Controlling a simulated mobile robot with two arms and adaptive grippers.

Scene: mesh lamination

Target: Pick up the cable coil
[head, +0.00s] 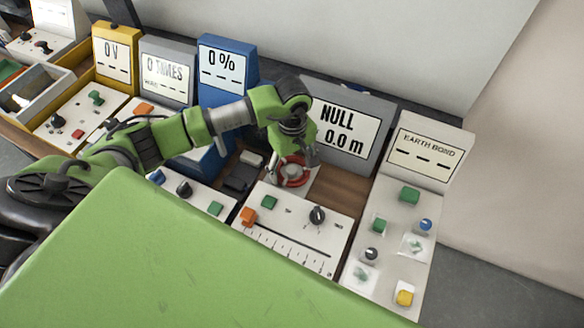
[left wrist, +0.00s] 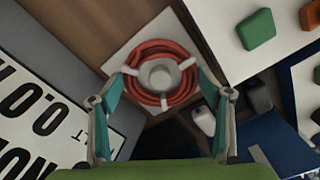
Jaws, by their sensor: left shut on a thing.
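The cable coil is a red ring with pale ties, seen in the head view (head: 294,184) and in the left wrist view (left wrist: 158,47). It lies around a pale round hub (left wrist: 160,74) on a white square plate (left wrist: 121,60). My left gripper (head: 297,163) is over the coil from above. In the left wrist view its two fingers (left wrist: 163,82) are on opposite sides of the ring, shut on it. The coil looks level with the plate; I cannot tell if there is a gap beneath. My right gripper is not in view.
A grey "NULL 0.0 m" display (head: 346,128) stands close behind the coil. A white panel with a black knob and slider (head: 300,232) is in front. The earth bond tester (head: 398,230) is at right, a blue display (head: 222,70) at left. Bare wood (head: 343,188) shows beside the plate.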

